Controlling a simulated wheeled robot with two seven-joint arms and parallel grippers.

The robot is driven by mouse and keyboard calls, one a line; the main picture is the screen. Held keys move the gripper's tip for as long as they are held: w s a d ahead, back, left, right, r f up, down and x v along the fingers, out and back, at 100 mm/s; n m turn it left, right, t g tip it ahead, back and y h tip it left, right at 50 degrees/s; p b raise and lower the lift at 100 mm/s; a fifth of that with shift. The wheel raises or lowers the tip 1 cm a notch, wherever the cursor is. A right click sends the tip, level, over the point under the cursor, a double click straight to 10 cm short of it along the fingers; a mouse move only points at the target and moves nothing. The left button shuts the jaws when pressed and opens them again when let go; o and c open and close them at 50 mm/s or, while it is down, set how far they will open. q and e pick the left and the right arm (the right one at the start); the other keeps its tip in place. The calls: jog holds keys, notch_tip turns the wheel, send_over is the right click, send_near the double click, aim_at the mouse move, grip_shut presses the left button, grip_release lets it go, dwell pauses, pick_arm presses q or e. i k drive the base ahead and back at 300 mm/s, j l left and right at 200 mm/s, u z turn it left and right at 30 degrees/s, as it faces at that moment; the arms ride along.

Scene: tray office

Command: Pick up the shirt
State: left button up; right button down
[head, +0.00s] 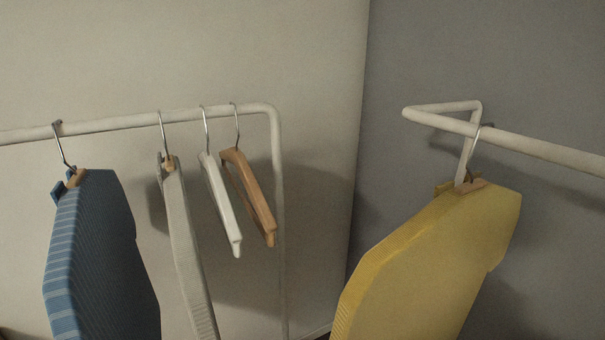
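Three garments that look like shirts hang from rails in the head view. A blue striped shirt (95,255) hangs at the left on a hooked hanger. A light grey shirt (184,245) hangs to its right, seen nearly edge-on. A yellow shirt (430,265) hangs at the right from a separate rail. The lower parts of all three are cut off by the bottom of the picture. Which shirt the task means cannot be told. Neither of my grippers is in view.
A white rail (100,127) runs along the left and bends down at its right end. An empty white hanger (221,205) and an empty wooden hanger (250,195) hang there. A second white rail (540,147) is at the right. Open room lies between the rails, before the wall corner.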

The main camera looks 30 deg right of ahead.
aim_at(422, 281)
jog(key=z, duration=1.8)
jog(key=u, duration=2.2)
jog(key=z, duration=2.2)
jog(key=k+j+u, duration=0.2)
jog(key=k, duration=0.1)
